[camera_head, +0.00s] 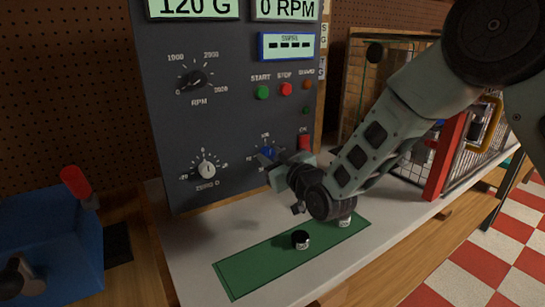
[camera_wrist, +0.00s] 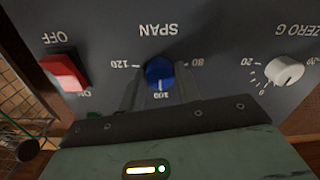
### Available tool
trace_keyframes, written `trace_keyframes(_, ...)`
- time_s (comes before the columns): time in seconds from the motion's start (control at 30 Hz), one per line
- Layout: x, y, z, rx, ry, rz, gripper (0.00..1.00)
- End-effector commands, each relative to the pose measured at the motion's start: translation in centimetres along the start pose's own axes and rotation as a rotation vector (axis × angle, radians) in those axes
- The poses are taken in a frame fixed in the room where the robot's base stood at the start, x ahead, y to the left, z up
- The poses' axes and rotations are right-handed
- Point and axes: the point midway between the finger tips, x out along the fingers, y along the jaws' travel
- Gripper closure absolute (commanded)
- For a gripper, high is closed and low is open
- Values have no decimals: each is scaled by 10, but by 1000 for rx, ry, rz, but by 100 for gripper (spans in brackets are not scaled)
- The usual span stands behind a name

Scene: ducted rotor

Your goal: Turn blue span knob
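The blue span knob (camera_wrist: 160,72) is on the dark panel in the wrist view, which shows the panel upside down. Its white pointer line faces the 100 mark, between 120 and 80. In the head view the knob (camera_head: 267,152) is partly hidden by my gripper (camera_head: 271,163). In the wrist view my gripper (camera_wrist: 160,88) is open, with one finger on each side of the knob's lower part. Small gaps seem to show between fingers and knob; contact is not clear.
A white zero knob (camera_wrist: 285,71) and a red switch (camera_wrist: 65,71) flank the span knob. A blue-framed display (camera_head: 287,45) shows dashes. Small black-and-white weights (camera_head: 300,239) stand on a green mat (camera_head: 245,272) below. A blue box (camera_head: 50,245) is at left.

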Motion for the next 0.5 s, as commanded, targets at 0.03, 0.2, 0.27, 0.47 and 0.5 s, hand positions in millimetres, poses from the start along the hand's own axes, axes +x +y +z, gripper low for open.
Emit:
trace_keyframes(0.03, 0, 0, 0, 0, 0, 0, 81)
trace_keyframes(0.2, 0, 0, 0, 0, 0, 0, 93)
trace_keyframes(0.27, 0, 0, 0, -3, 0, 0, 93)
trace_keyframes(0.47, 0, -1, 2, -47, 2, 0, 92)
trace_keyframes(0.5, 0, -1, 2, -64, 2, -1, 92)
